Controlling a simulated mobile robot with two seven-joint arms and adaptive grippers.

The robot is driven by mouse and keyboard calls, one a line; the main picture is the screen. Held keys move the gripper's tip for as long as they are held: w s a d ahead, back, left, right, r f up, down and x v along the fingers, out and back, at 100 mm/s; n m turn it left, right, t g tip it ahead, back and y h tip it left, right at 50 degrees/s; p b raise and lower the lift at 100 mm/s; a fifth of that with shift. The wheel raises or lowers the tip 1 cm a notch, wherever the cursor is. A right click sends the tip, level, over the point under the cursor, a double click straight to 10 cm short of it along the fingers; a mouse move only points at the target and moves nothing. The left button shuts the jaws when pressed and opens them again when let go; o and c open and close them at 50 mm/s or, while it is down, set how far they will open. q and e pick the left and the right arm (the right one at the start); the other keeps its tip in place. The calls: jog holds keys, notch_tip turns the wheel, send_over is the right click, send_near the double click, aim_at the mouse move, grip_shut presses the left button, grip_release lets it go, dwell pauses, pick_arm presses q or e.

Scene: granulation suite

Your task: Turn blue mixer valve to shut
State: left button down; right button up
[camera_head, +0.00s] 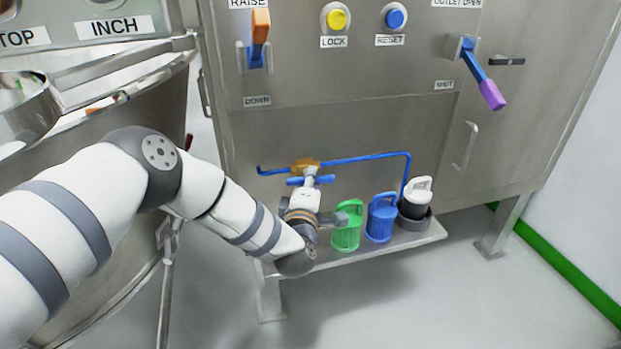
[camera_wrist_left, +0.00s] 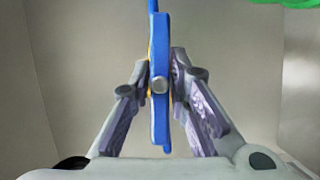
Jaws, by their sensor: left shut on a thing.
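The blue mixer valve has an orange-brass body (camera_head: 304,166) on a thin blue pipe (camera_head: 365,157), low on the steel cabinet front. Its blue bar handle (camera_head: 325,179) lies roughly along the pipe's run. In the left wrist view the handle (camera_wrist_left: 161,115) stands upright in the picture, with a round bolt at its middle. My left gripper (camera_head: 310,174) reaches in from the left and is shut on the handle. Its two fingers (camera_wrist_left: 163,72) press the handle from both sides, near the bolt. The gripper hides part of the valve body. My right gripper is not in view.
A shelf (camera_head: 400,239) below holds a green canister (camera_head: 347,228), a blue canister (camera_head: 381,217) and a black-and-white one (camera_head: 416,198), close right of my gripper. Above are an orange lever (camera_head: 260,27) and a purple-tipped lever (camera_head: 491,95). A steel vessel (camera_head: 115,120) stands left.

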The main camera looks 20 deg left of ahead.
pick_arm(q)
jog(key=m+p, duration=0.1)
jog(key=m+g+p, duration=0.1)
jog(key=m, duration=0.1)
jog(key=shift+r+m+g, duration=0.25)
jog(key=shift+m+g, duration=0.05)
jog(key=shift+m+g+y+p, duration=0.3)
jog(key=shift+m+g+p, duration=0.3)
jog(key=shift+m, duration=0.5)
jog(key=shift+f+m+g+y, duration=0.1)
jog(key=shift+m+g+y, duration=0.2)
jog(key=shift+m, duration=0.3)
jog(key=m+g+y, duration=0.1)
jog(key=m, duration=0.1)
jog(key=shift+f+m, duration=0.15)
jog(key=shift+m, duration=0.15)
jog(key=m+g+y+b, duration=0.1)
jog(key=m, duration=0.1)
jog(key=shift+m+y, duration=0.3)
jog(key=shift+m, duration=0.1)
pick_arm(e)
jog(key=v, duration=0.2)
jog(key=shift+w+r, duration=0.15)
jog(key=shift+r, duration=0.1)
pick_arm(q)
jog(key=shift+g, duration=0.3)
jog(key=c, duration=1.6)
grip_release()
jog(key=shift+o, duration=0.2)
